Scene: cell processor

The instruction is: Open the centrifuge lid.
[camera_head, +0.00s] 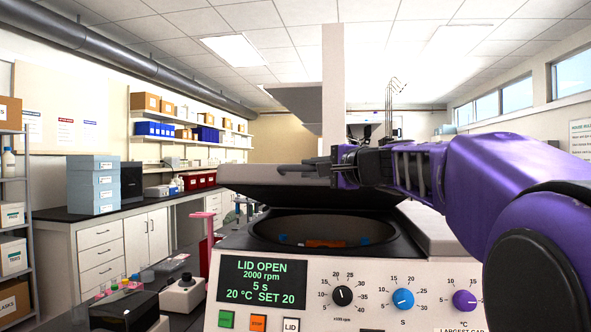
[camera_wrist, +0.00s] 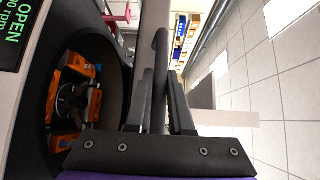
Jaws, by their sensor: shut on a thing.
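The centrifuge (camera_head: 375,265) stands in front of me with its grey lid (camera_head: 250,176) raised above the dark bowl (camera_head: 268,232). Its display (camera_head: 262,282) reads "LID OPEN", 2000 rpm, 5 s. My gripper (camera_head: 312,170) is at the lid's front edge, reaching in from the right. In the wrist view my gripper (camera_wrist: 162,85) is shut on the dark lid handle bar (camera_wrist: 161,45), which lies between the two fingers. The open bowl (camera_wrist: 117,85) shows there at left, with the orange rotor (camera_wrist: 75,92) inside. The lid's hinge is hidden.
Knobs and buttons line the centrifuge front, including a blue knob (camera_head: 403,299). A small device (camera_head: 183,295) and a dark box with coloured caps (camera_head: 123,303) stand close at left. Blue-grey boxes (camera_head: 93,184) sit on the bench behind. Space above the lid looks clear.

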